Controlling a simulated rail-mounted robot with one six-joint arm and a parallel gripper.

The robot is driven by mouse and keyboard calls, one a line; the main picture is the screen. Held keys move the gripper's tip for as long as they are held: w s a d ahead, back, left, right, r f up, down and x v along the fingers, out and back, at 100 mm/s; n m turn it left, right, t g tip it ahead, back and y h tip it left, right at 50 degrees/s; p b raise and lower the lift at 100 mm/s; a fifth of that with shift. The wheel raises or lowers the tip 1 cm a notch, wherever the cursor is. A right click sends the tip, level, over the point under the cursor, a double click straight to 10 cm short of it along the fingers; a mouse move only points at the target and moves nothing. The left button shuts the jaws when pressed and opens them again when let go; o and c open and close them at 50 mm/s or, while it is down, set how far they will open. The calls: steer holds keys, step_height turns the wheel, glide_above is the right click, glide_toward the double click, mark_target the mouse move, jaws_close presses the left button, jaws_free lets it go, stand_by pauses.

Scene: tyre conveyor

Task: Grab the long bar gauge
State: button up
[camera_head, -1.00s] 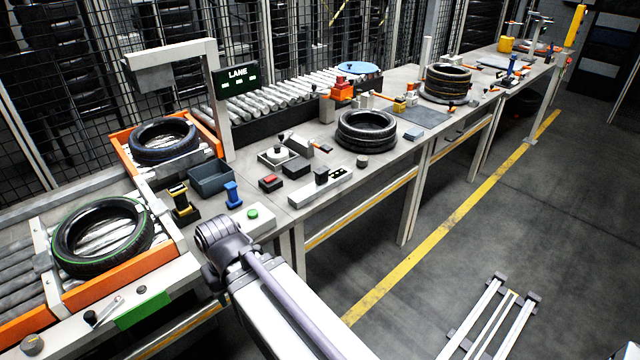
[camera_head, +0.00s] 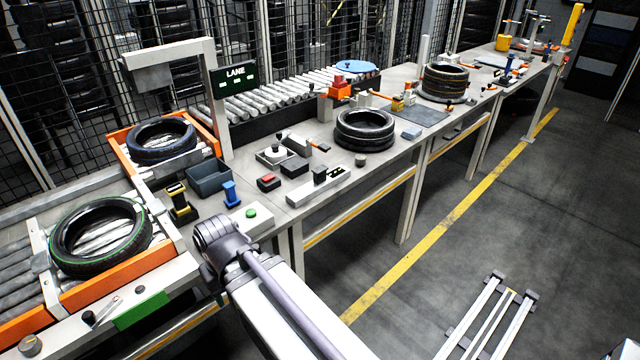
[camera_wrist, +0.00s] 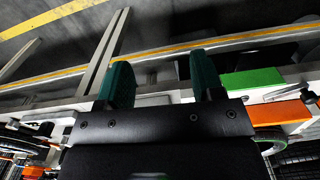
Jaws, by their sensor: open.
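A long pale metal bar with a black block on it, which looks like the long bar gauge (camera_head: 334,185), lies on the bench in the middle of the head view, in front of small black blocks. I cannot make out the gauge in the wrist view. My gripper (camera_wrist: 162,82) shows in the wrist view with two green fingers spread apart and nothing between them. It hangs beside the front edge of the conveyor bench, near the green panel (camera_wrist: 251,78). In the head view my arm hides the gripper.
A green-striped tyre (camera_head: 68,235) lies on the left rollers, another tyre (camera_head: 136,140) behind it. A grey bin (camera_head: 208,178), blue-topped piece (camera_head: 231,194) and green-button box (camera_head: 262,219) stand left of the bar. Stacked tyres (camera_head: 365,143) stand to its right.

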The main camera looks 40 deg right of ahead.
steer(key=o, duration=0.4)
